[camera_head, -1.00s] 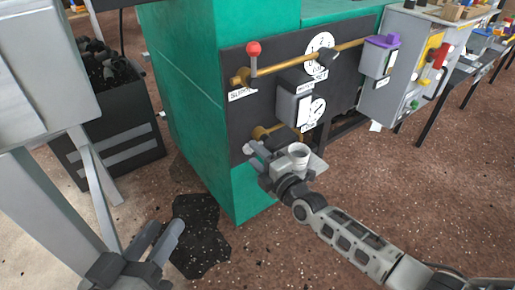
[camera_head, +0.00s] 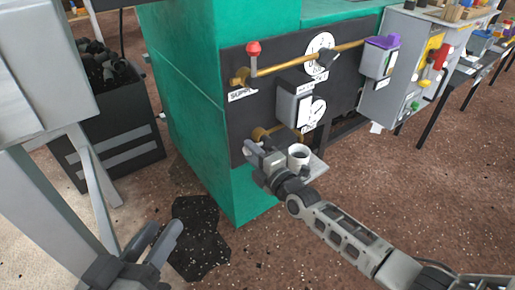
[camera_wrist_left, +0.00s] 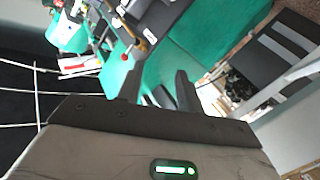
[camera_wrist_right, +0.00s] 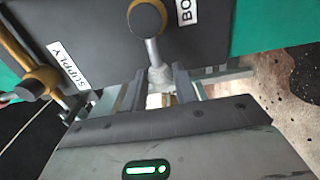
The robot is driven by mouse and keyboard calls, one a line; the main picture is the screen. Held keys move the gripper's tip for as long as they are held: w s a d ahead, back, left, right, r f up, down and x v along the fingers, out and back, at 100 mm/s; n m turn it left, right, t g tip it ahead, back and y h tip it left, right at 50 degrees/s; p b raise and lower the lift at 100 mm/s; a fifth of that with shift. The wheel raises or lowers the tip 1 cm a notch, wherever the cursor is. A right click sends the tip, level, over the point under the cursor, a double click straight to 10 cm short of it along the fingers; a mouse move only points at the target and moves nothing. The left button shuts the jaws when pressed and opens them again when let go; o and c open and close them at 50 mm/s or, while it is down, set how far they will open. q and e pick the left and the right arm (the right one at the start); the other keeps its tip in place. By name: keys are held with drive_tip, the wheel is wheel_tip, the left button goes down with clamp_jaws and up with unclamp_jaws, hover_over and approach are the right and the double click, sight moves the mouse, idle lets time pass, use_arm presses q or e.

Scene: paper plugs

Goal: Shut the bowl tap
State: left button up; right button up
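The bowl tap shows in the right wrist view as a dark round knob with a grey lever (camera_wrist_right: 152,50), beside a partly cut-off label starting "BO" (camera_wrist_right: 190,10). My right gripper (camera_wrist_right: 160,88) is open, with the lever's end between or just beyond its fingertips; contact is unclear. In the head view my right gripper (camera_head: 255,155) is at the lower brass pipe (camera_head: 262,133) on the black panel and hides much of the tap. My left gripper (camera_head: 155,243) is open and empty, low at the left; its fingers also show in the left wrist view (camera_wrist_left: 160,85).
A white cup (camera_head: 299,155) stands on a small shelf (camera_head: 318,168) beside my right gripper. The supply tap has a red knob (camera_head: 253,48) above. A dark bin (camera_head: 125,135) stands at left.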

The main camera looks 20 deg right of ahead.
use_arm(q)
drive_tip(key=shift+f, duration=0.1)
drive_tip(key=shift+r+p, duration=0.3)
drive_tip(key=shift+p, duration=0.5)
use_arm(e)
drive_tip(key=shift+d+r+m, duration=0.1)
drive_tip(key=shift+r+m, duration=0.3)
drive_tip(key=shift+m, duration=0.4)
drive_tip(key=shift+r+m, duration=0.4)
drive_tip(key=shift+m, duration=0.4)
use_arm(q)
drive_tip(key=shift+r, duration=0.1)
drive_tip(key=shift+r+p, duration=0.55)
drive_tip(key=shift+r, duration=0.05)
use_arm(e)
drive_tip(key=m, duration=0.1)
drive_tip(key=r+m, duration=0.1)
drive_tip(key=m, duration=0.1)
drive_tip(key=shift+w+d+r, duration=0.15)
drive_tip(key=shift+d+r, duration=0.05)
drive_tip(key=shift+d, duration=0.15)
